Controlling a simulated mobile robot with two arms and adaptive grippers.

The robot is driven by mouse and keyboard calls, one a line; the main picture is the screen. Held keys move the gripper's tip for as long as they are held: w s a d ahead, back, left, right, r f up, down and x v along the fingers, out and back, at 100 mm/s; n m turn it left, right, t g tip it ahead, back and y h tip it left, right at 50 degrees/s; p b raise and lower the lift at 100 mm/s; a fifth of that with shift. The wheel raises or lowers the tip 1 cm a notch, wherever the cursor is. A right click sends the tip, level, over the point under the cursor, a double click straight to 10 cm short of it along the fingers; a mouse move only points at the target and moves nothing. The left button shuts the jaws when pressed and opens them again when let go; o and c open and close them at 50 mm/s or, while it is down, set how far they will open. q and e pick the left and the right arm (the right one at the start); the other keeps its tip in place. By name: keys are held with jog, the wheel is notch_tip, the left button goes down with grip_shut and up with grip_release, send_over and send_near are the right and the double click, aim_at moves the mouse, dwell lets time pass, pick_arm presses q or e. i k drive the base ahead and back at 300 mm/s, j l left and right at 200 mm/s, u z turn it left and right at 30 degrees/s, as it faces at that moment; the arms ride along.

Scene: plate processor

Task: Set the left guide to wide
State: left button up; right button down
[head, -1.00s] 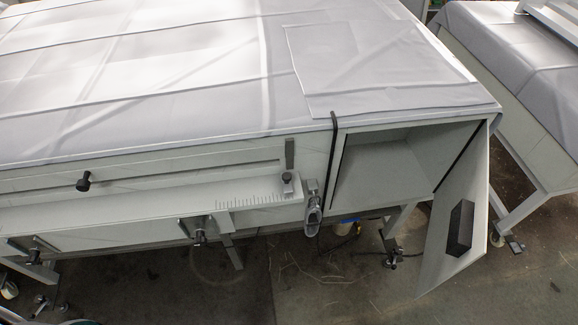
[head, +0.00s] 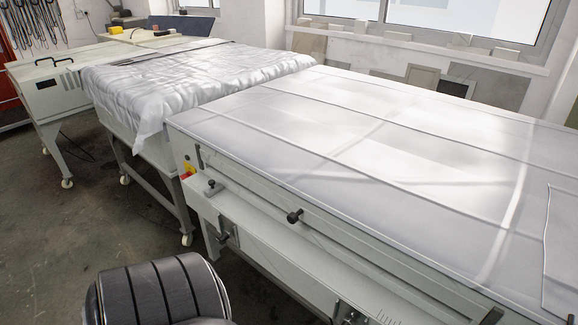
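The plate processor's front face (head: 330,250) runs diagonally from the left middle to the lower right in the head view. Near its left end a small upright guide piece (head: 198,157) stands by a dark knob (head: 213,187) on the ledge. I take this for the left guide; its exact setting is too small to read. A larger black knob (head: 294,216) sits on the slotted rail further right. Another dark clamp knob (head: 223,238) is under the ledge at the left. Neither of my grippers shows.
A table covered with a crinkled white sheet (head: 190,85) stands beyond the processor's left end, with a pale machine (head: 60,90) behind it. Wheeled legs (head: 187,238) stand on the floor. Open floor (head: 80,225) lies in front at the left.

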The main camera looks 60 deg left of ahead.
aim_at(214, 188)
jog(key=u, duration=2.35)
